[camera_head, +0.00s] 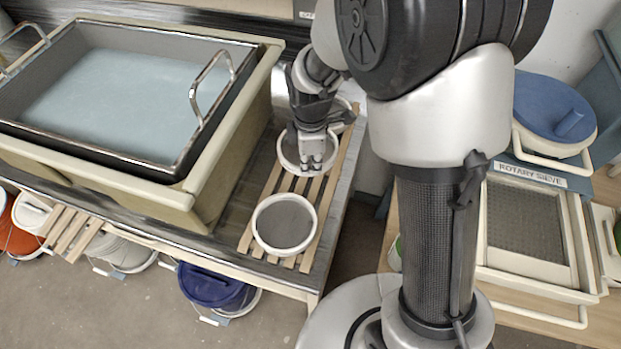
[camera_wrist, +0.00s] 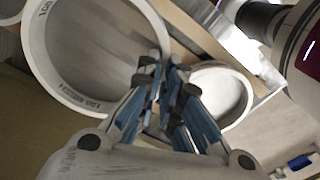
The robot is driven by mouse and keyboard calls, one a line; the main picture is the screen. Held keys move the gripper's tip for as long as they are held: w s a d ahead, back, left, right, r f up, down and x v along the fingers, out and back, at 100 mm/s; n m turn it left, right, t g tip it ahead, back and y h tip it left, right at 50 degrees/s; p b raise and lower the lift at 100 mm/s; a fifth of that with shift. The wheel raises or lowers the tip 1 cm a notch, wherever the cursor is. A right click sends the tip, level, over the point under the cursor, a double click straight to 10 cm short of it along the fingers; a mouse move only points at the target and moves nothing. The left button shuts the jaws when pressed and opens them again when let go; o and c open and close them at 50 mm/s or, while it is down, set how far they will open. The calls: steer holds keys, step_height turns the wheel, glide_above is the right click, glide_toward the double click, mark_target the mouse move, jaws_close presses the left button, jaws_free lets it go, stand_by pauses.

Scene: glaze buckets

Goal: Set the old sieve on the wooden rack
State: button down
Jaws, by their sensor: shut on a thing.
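The wooden rack (camera_head: 257,205) is a row of pale slats on the bench beside the big basin. A round white-rimmed sieve (camera_head: 283,152) is at the middle of the rack, under my gripper (camera_head: 317,166). In the wrist view my gripper (camera_wrist: 165,75) is shut on the rim of this sieve (camera_wrist: 48,68), whose inner wall bears "100" markings. I cannot tell whether it touches the slats. A second white sieve with grey mesh (camera_head: 284,224) lies flat on the rack's front end. Another round rim (camera_head: 345,103) shows partly behind my gripper. Which sieve is old is unclear.
A large basin with a metal-handled tray (camera_head: 130,85) stands left of the rack. At right are a blue-lidded bucket (camera_head: 553,108) and a "ROTARY SIEVE" frame (camera_head: 530,225). Buckets, one blue (camera_head: 212,285), stand below the bench.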

mark_target(311, 173)
steer(key=shift+f+b, duration=0.65)
steer(key=shift+f, duration=2.35)
steer(key=shift+f, duration=0.2)
steer(key=c, duration=1.8)
jaws_free()
steer(key=shift+r, duration=0.1)
step_height(311, 173, up, 12)
steer(key=p, duration=0.3)
steer(key=shift+s+r, duration=0.1)
steer(key=shift+r, duration=0.15)
steer(key=s+d+r+m+t, duration=0.1)
steer(key=s+d+r+m, duration=0.2)
steer(key=s+r+m, duration=0.2)
steer(key=s+d+r+m+t, duration=0.2)
steer(key=s+d+r+m, duration=0.1)
steer(key=s+r+m, duration=0.2)
steer(key=s+d+r+m+t, duration=0.1)
steer(key=s+d+r+m, duration=0.3)
steer(key=s+r+m, duration=0.2)
steer(key=shift+s+m, duration=1)
steer(key=shift+s, duration=0.95)
